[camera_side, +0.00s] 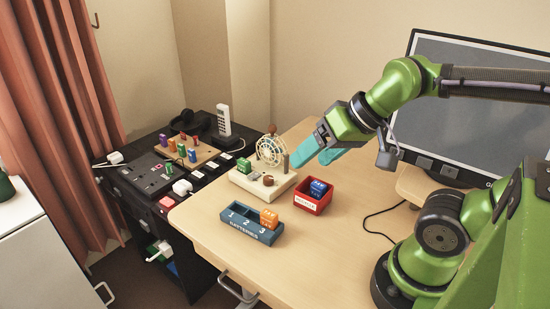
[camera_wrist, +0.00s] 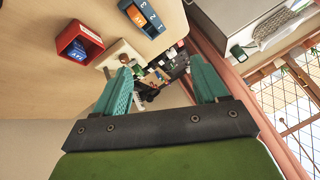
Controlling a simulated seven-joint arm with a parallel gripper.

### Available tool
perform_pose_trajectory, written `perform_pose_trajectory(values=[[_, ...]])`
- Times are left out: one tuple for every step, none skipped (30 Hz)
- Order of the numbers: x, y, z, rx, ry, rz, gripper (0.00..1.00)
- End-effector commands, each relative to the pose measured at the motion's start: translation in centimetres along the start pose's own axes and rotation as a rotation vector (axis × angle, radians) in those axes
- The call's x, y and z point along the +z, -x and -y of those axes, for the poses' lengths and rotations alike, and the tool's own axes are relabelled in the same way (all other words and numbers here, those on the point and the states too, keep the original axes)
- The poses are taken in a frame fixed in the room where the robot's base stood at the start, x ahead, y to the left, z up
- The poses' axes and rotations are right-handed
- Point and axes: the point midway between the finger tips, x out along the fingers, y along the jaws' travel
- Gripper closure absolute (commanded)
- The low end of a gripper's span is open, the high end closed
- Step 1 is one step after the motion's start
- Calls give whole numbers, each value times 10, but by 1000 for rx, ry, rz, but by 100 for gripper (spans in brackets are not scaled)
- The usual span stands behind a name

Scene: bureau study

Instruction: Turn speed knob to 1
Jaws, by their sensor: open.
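A cream base (camera_side: 262,188) with a small fan (camera_side: 271,151) stands on the wooden desk. A small brown knob (camera_side: 268,180) sits on the front of the base and looks like the speed knob; its marks are too small to read. My gripper (camera_side: 308,160), with teal fingers, is open and empty, above and to the right of the base. In the wrist view the open fingers (camera_wrist: 161,75) frame dark clutter, and part of the cream base (camera_wrist: 120,52) shows by the left finger. The knob cannot be made out there.
A dark side unit (camera_side: 150,176) with blocks and a phone stands left. A monitor (camera_side: 470,110) stands behind right.

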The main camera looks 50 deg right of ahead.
Motion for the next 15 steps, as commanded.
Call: perform_pose_trajectory(values=[[0,0,0,0,0,0,34],[0,-1,0,1,0,3,38],[1,-3,-1,5,-2,13,42],[2,-6,-2,10,-5,25,42],[2,-10,-3,16,-10,40,42],[0,-14,-4,24,-18,59,42],[-4,-18,-5,31,-24,71,42],[-10,-22,-6,39,-32,87,42],[-19,-27,-6,53,-50,110,42],[-26,-32,-7,66,-72,131,42],[-34,-37,-9,81,-98,150,42],[-45,-44,-11,104,-143,177,42],[-54,-49,-13,123,-180,196,42],[-63,-55,-15,143,-219,212,42],[-74,-63,-19,173,-275,235,42]])
